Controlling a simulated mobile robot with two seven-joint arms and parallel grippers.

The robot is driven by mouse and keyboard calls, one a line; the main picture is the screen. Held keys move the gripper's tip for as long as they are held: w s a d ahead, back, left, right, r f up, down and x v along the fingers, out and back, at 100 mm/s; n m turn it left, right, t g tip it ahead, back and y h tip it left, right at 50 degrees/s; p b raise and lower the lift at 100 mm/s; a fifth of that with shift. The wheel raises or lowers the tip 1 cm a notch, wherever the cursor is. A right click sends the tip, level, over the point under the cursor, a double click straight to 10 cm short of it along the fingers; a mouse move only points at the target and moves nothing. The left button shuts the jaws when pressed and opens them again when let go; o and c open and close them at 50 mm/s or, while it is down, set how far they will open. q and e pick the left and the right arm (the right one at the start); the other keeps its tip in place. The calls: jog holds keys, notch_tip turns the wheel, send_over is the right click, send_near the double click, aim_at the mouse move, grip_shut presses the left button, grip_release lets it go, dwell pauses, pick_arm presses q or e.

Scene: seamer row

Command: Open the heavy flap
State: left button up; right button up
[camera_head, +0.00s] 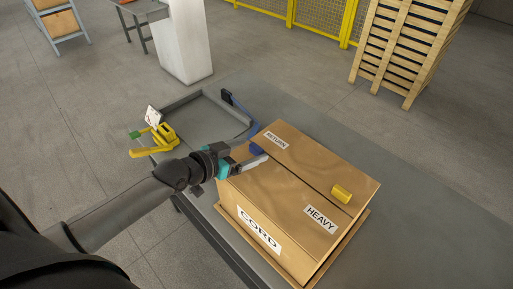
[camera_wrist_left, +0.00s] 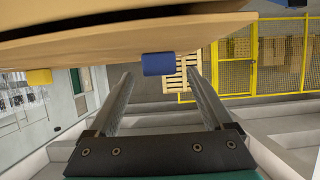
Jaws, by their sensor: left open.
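The cardboard box (camera_head: 245,190) stands closed on the grey table, with CORD on its side. Its top has a flap labelled HEAVY (camera_head: 320,219) with a yellow tab (camera_head: 342,193), and a flap labelled RETURN (camera_head: 275,140) with a blue tab (camera_head: 257,149). My left gripper (camera_head: 262,155) is open at the box's left edge, beside the blue tab. In the left wrist view, the blue tab (camera_wrist_left: 158,64) shows between the open fingertips, and the yellow tab (camera_wrist_left: 39,76) is farther left. Contact with the blue tab cannot be told. My right gripper is out of view.
The table (camera_head: 420,220) is clear to the right. Wooden pallets (camera_head: 405,45) stand behind.

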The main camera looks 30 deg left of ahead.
aim_at(254, 148)
pick_arm(q)
jog(key=shift+x, duration=1.65)
grip_shut()
